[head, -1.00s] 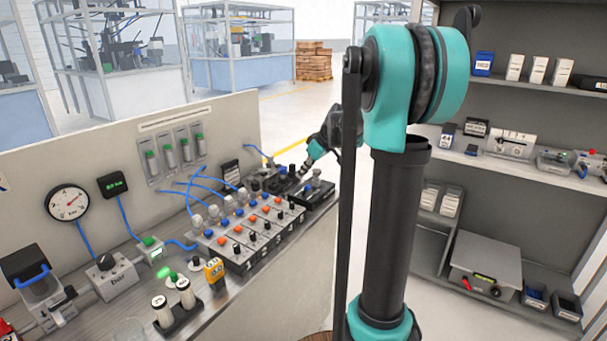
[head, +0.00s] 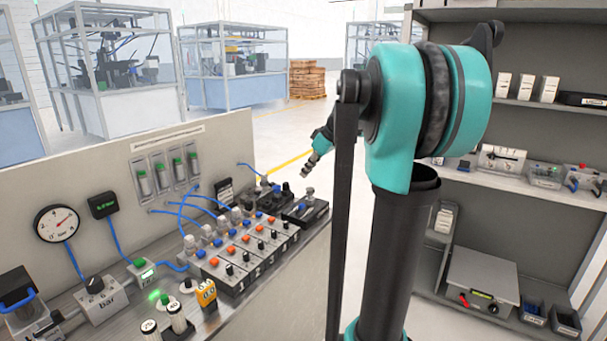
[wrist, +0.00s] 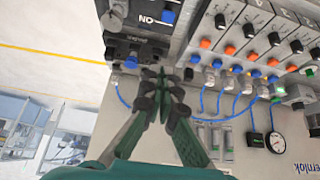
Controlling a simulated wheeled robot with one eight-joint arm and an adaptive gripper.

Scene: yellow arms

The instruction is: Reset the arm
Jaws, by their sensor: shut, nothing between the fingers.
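My arm (head: 415,110), teal and black, rises through the middle of the head view and hides part of the scene behind it. My gripper (head: 308,168) shows small beyond the arm, above the black modules at the far end of the bench. In the wrist view my gripper (wrist: 158,75) has its dark fingertips together, with nothing seen between them. Close to the fingertips in that view are a black module (wrist: 125,45) and a blue knob (wrist: 131,62). A unit marked "ON" with a blue button (wrist: 168,17) is at the top.
The valve bank (head: 245,265) with orange and blue knobs runs along the bench, joined by blue tubes. A dial gauge (head: 57,223) is on the upright panel. A grey shelf unit (head: 540,120) stands on the right. Open floor lies beyond the bench.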

